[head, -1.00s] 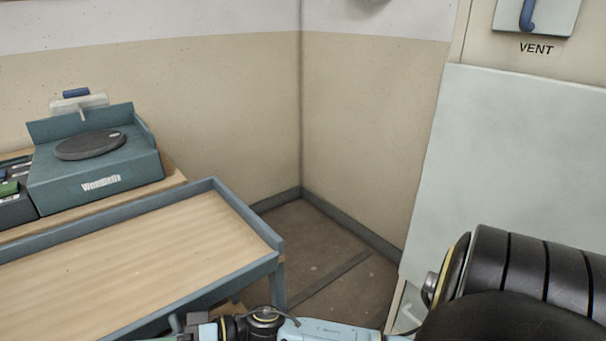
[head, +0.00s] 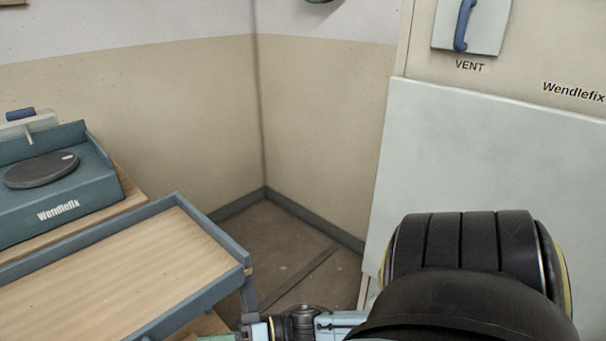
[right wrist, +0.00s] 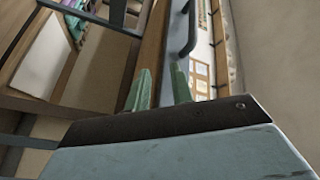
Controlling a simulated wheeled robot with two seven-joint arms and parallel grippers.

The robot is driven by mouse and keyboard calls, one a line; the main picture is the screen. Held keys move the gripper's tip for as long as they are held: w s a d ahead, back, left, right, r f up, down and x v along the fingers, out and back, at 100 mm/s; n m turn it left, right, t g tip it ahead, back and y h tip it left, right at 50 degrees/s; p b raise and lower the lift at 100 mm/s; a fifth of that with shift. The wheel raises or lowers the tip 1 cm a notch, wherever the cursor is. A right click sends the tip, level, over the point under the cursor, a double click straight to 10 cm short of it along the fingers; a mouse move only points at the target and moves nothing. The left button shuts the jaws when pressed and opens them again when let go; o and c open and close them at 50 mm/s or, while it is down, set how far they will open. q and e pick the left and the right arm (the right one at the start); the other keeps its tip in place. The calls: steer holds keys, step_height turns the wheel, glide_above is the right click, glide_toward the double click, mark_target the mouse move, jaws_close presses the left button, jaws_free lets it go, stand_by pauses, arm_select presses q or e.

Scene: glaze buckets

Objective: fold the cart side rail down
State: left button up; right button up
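The cart (head: 245,258), with a wood-look top and a raised blue-grey rim, stands at the lower left of the head view. Its near edge runs off the bottom, and I cannot tell which part is the folding side rail. My right gripper (right wrist: 160,85) shows two green fingers apart, with nothing held between them. A curved blue-grey bar (right wrist: 189,30) shows beyond the fingertips; I cannot tell whether it is the rail. In the head view, this gripper is low by the cart's near corner, mostly cut off by the frame. My left gripper is not in view.
A teal Wendlefix device (head: 60,190) with a dark round plate sits on a wooden surface behind the cart. A pale panel (head: 450,140) leans at right under a VENT plate with a blue handle (head: 463,25). Floor (head: 290,260) is clear in the corner.

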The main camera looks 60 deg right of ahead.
steer(key=s+d+f+m+g+h+p, duration=0.1)
steer(key=s+d+f+h+p, duration=0.15)
steer(key=f+h+p, duration=0.3)
steer(key=s+d+f+g+h+p, duration=0.1)
steer(key=d+f+h+p, duration=0.3)
steer(key=f, duration=0.2)
steer(key=s+a+f+n+g+h+p, duration=0.1)
steer(key=s+f+g+p, duration=0.2)
steer(key=s, duration=0.4)
steer(key=s+f+n+g+h+p, duration=0.1)
steer(key=s+f+g+h+p, duration=0.1)
steer(key=s, duration=0.5)
steer(key=shift+a+f+n+g+p, duration=0.3)
steer(key=shift+a+f+g+p, duration=0.1)
steer(key=shift+f+p, duration=0.6)
steer(key=shift+r, duration=0.1)
